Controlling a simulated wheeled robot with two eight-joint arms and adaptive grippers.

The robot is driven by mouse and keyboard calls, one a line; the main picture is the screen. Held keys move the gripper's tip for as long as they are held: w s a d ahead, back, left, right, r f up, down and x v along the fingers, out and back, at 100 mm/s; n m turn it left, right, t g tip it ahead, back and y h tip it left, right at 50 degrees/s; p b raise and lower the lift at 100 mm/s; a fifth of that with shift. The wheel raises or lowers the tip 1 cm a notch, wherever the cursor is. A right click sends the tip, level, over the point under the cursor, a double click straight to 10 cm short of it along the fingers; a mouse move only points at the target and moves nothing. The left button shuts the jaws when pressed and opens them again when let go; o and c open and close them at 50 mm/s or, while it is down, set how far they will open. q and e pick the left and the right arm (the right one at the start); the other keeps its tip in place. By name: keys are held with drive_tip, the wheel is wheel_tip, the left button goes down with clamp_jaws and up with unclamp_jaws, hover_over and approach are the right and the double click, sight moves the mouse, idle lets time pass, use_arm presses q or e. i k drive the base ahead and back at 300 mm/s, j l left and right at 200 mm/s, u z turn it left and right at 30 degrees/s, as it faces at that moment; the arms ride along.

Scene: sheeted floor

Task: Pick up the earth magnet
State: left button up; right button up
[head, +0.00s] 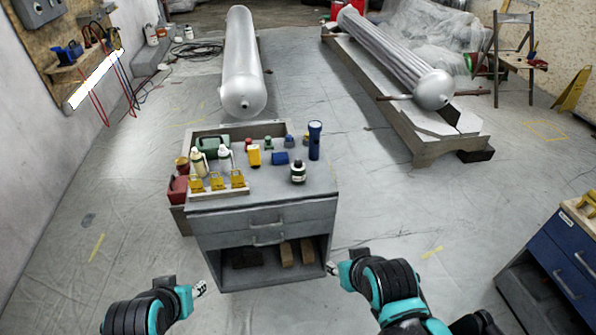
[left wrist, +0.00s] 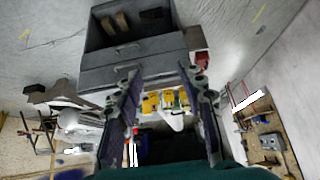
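A grey drawer cart (head: 290,190) stands in front of me with several small items on top. I cannot tell for sure which item is the earth magnet. Candidates are a small blue block (head: 281,158), a yellow item (head: 254,156) and several yellow pieces in a front tray (head: 217,182). My left gripper (head: 203,288) is low at the cart's front left, apart from it. In the left wrist view its two fingers (left wrist: 160,68) are spread with nothing held. My right gripper (head: 332,268) is near the cart's lower front right; its fingers are too small to read.
A blue flashlight (head: 315,140) and a dark jar (head: 298,171) stand on the cart's right side. Spray bottles (head: 198,162) crowd its left. A blue cabinet (head: 570,262) stands at the right. Large metal cylinders (head: 242,62) lie behind. Floor beside the cart is clear.

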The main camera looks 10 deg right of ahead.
sight(298, 176)
drive_tip(key=i+l+u, duration=0.2)
drive_tip(key=i+l, duration=0.15)
drive_tip(key=l, duration=0.25)
drive_tip(key=i+l+u, duration=0.1)
drive_tip(key=l, duration=0.2)
drive_tip(key=i+l+u, duration=0.1)
drive_tip(key=i+l, duration=0.15)
drive_tip(key=i+l+u, duration=0.1)
drive_tip(key=l, duration=0.3)
drive_tip(key=i+l+u, duration=0.1)
drive_tip(key=l, duration=0.25)
